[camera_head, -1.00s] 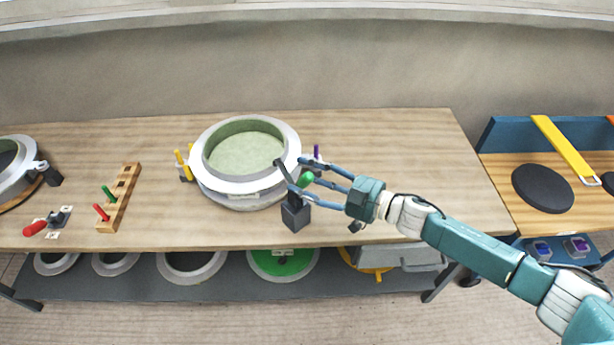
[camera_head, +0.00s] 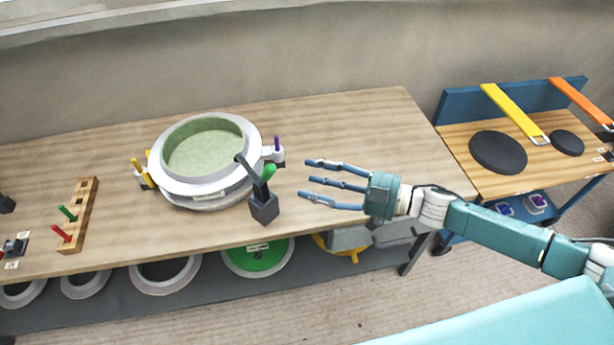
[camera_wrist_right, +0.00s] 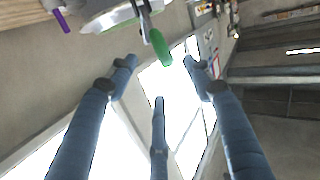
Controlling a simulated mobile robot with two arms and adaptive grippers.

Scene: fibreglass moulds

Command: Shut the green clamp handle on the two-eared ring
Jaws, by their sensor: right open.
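The two-eared ring (camera_head: 157,172) is a pale ring around a mould with a green inside, on the wooden bench in the head view. The green clamp handle (camera_head: 269,172) stands up and slightly tilted on a dark clamp (camera_head: 263,208) at the ring's front right. In the right wrist view the green handle (camera_wrist_right: 160,47) is beyond my fingertips, near the top. My right gripper (camera_head: 308,180) is open and empty, to the right of the handle and apart from it, with its fingers pointing at it. My left gripper is out of view.
Yellow handles (camera_head: 140,170) stand at the ring's left ear and a purple handle (camera_head: 277,144) at its right ear. A wooden rack (camera_head: 85,205) holds red and green pegs at the left. The bench right of the ring is bare. A blue cart (camera_head: 455,105) stands farther right.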

